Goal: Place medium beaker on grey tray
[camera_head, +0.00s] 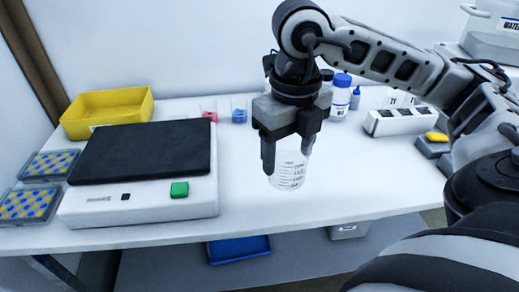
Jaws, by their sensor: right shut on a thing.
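The medium beaker (288,176) is clear glass with printed graduation marks, upright over the white bench. My right gripper (288,163) comes down from above and is shut on it, with a finger on either side of its upper part. I cannot tell whether the beaker's base touches the bench. No tray that is clearly grey shows; a dark flat plate (146,150) lies on top of a white device at the left. My left gripper is not in view.
The white device (140,205) has a green button. Behind stand small beakers with red and blue contents (239,115) and a blue-capped bottle (341,98). A white rack (402,121) is at right.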

